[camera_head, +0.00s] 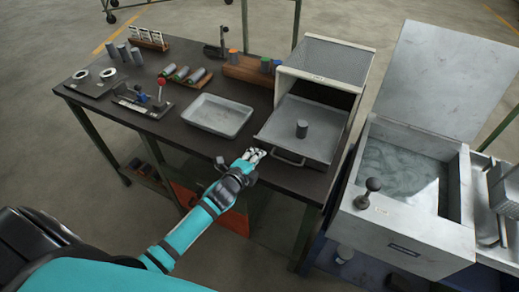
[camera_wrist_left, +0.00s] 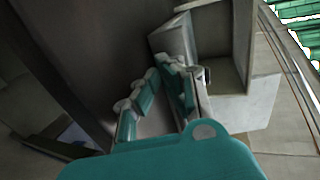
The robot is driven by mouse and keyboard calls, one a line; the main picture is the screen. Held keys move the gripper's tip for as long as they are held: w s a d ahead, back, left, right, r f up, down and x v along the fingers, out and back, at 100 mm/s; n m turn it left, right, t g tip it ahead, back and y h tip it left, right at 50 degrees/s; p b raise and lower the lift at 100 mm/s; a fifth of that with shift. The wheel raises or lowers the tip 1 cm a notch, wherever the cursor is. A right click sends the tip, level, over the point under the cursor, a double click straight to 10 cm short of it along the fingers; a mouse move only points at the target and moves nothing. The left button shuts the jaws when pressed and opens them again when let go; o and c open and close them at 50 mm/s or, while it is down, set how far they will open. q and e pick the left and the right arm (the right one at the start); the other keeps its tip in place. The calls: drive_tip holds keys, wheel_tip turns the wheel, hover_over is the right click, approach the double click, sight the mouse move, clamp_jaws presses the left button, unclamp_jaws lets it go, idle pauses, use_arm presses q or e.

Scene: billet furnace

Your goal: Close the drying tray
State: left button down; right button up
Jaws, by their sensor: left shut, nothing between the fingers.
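The drying tray (camera_head: 307,123) is a grey drawer pulled out of the front of a pale metal box (camera_head: 325,58) at the right end of the dark table. My left gripper (camera_head: 254,155) is shut and empty, just left of the handle near the table's front edge. I cannot tell whether it touches the handle. In the left wrist view the fingers (camera_wrist_left: 168,80) point towards a pale metal box. My right gripper is not in view.
A shallow metal pan (camera_head: 219,114) lies on the table left of the tray. An open-lidded tank (camera_head: 404,165) of liquid stands close on the right.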

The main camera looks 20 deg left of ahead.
use_arm(q)
drive_tip(key=shift+w, duration=1.05)
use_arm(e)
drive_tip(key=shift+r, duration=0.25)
